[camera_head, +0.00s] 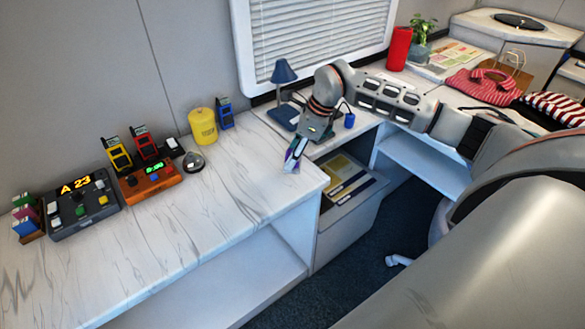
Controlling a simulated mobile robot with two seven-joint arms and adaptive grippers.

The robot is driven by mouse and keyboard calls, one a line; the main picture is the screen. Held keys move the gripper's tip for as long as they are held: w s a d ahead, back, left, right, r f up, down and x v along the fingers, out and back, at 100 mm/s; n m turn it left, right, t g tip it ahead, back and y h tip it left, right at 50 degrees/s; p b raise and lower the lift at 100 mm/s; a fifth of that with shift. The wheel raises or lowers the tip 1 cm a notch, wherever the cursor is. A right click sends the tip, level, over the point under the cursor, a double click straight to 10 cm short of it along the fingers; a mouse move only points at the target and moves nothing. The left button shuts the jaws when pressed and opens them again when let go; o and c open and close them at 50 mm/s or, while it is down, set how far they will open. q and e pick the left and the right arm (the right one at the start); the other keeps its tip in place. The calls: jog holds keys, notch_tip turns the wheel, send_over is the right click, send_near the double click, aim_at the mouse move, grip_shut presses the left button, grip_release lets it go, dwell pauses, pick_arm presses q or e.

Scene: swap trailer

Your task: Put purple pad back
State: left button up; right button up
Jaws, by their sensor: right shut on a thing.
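My right gripper (298,144) is shut on a small purple pad (292,161) near the right end of the marble-look counter. The pad hangs tilted below the gripper and shows whitish and teal parts; the fingers partly cover it. I cannot tell whether it touches the counter. At the far left, a small brown holder (36,237) carries pads in green, magenta and blue (24,227), standing side by side. The holder is far from my right gripper. My left gripper is out of view.
Beside the holder stand a dark console reading "A 23" (82,206) and an orange console (150,183). A blue lamp (284,75) stands behind my gripper. The counter's front middle is clear.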

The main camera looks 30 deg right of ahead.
jog(key=shift+f, duration=2.7)
jog(key=o, duration=1.1)
jog(key=shift+f, duration=0.15)
